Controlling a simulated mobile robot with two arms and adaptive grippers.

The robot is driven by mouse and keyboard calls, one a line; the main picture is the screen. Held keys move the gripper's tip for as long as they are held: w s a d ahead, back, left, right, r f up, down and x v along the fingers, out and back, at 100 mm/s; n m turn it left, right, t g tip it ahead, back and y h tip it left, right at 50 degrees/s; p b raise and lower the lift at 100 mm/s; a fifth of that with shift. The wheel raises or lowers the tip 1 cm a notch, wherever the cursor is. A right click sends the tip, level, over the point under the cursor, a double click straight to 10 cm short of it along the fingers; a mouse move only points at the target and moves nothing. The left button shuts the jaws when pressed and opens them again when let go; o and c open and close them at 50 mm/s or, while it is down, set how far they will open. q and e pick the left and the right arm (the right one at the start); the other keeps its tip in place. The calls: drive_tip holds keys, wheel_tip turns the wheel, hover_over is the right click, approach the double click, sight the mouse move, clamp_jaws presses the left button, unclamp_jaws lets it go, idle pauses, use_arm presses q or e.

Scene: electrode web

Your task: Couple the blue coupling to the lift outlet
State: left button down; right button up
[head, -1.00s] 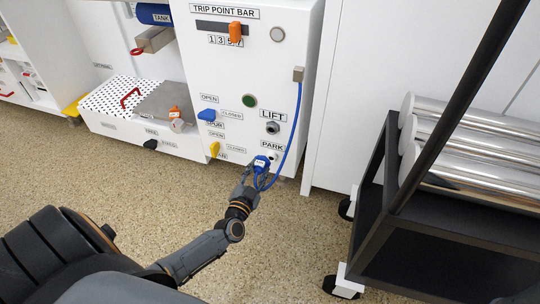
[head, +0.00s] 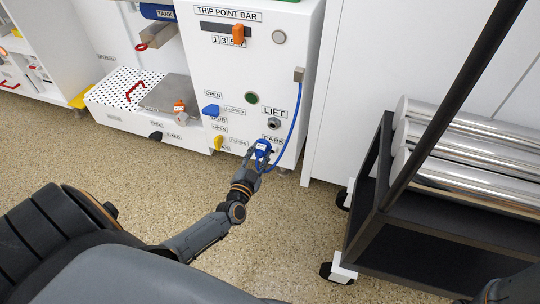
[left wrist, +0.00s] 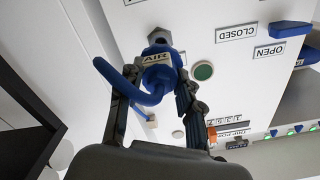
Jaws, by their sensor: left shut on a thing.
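My left gripper (head: 258,158) is shut on the blue coupling (head: 263,147), in front of the white panel. In the left wrist view the coupling (left wrist: 160,75), marked AIR, sits between the fingers of the gripper (left wrist: 158,100). The lift outlet (head: 274,123) is a round metal fitting under the LIFT label, just above and right of the coupling in the head view. In the left wrist view a metal fitting (left wrist: 158,37), apparently this outlet, shows just beyond the coupling; a gap cannot be judged. The park outlet is hidden behind the coupling. My right gripper is not in view.
A blue hose (head: 294,125) runs from a block on the panel's right edge to the coupling. A green button (head: 252,98), a blue handle (head: 211,110) and a yellow handle (head: 219,143) are close by. A black cart (head: 385,210) with metal rolls stands right.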

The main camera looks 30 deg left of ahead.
sight(258, 156)
use_arm(q)
drive_tip(key=shift+w, duration=0.15)
drive_tip(key=shift+b+x, duration=0.6)
drive_tip(key=shift+x, duration=2)
drive_tip(key=shift+w+a, duration=0.1)
drive_tip(key=shift+r+p, duration=0.1)
drive_tip(key=shift+p, duration=0.55)
drive_tip(key=shift+b+x, duration=0.65)
drive_tip(key=shift+x, duration=0.9)
drive_tip(key=c, duration=0.8)
unclamp_jaws()
drive_tip(key=v, duration=1.2)
